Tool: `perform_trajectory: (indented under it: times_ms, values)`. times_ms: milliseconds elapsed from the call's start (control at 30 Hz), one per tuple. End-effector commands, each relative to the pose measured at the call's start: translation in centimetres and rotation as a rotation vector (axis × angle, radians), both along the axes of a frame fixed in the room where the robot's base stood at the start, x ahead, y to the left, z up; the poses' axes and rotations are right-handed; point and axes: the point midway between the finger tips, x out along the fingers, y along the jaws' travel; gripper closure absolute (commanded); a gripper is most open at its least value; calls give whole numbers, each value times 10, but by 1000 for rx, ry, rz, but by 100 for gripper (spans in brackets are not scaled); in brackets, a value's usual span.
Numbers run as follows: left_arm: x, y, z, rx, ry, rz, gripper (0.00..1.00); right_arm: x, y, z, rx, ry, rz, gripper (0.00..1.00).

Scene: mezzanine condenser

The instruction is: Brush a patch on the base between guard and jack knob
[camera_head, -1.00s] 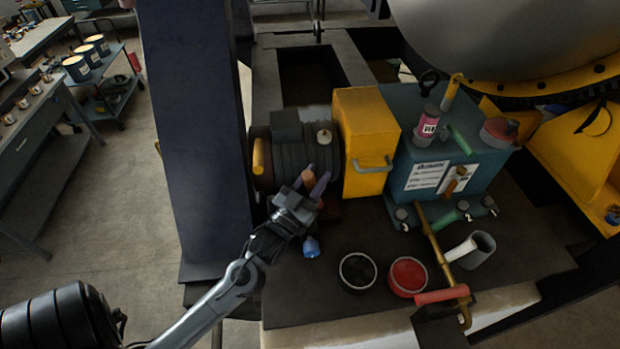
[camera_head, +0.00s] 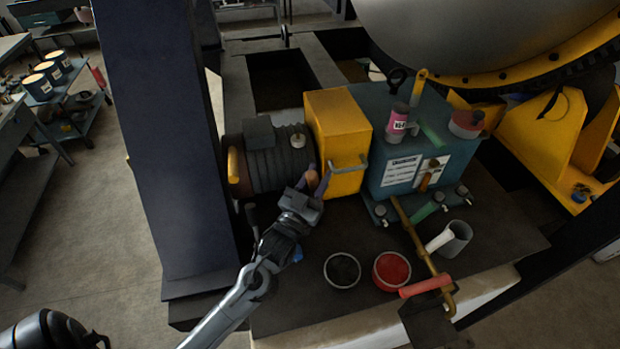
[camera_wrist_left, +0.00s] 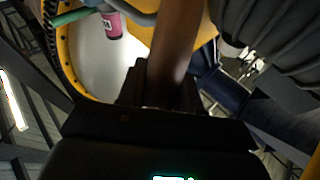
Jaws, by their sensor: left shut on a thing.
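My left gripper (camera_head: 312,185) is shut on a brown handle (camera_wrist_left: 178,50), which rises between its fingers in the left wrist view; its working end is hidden. The gripper is in front of the ribbed motor (camera_head: 275,165), close to the lower left of the yellow guard (camera_head: 335,125) with its grey handle. I cannot tell if it touches either. The dark base (camera_head: 300,300) spreads below. Small knobs (camera_head: 381,211) line the front foot of the teal gearbox, and a blue piece (camera_head: 297,254) is half hidden by my arm. I cannot tell which is the jack knob. My right gripper is not in view.
A black-filled pot (camera_head: 342,270) and a red-filled pot (camera_head: 391,270) stand on the base. A brass bar with a red grip (camera_head: 425,286) and a grey cup (camera_head: 456,239) are to their right. A dark column (camera_head: 155,140) rises at left.

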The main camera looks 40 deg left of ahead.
Motion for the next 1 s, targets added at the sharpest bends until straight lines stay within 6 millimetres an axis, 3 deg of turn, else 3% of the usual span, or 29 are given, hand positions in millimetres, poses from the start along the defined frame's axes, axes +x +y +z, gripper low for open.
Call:
perform_trajectory:
  times_ms: [367, 1000]
  values:
    - [-7, -7, 1, 1, -1, 1, 100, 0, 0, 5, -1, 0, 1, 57]
    - [-38, 14, -1, 2, 0, 3, 100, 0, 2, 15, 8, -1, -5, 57]
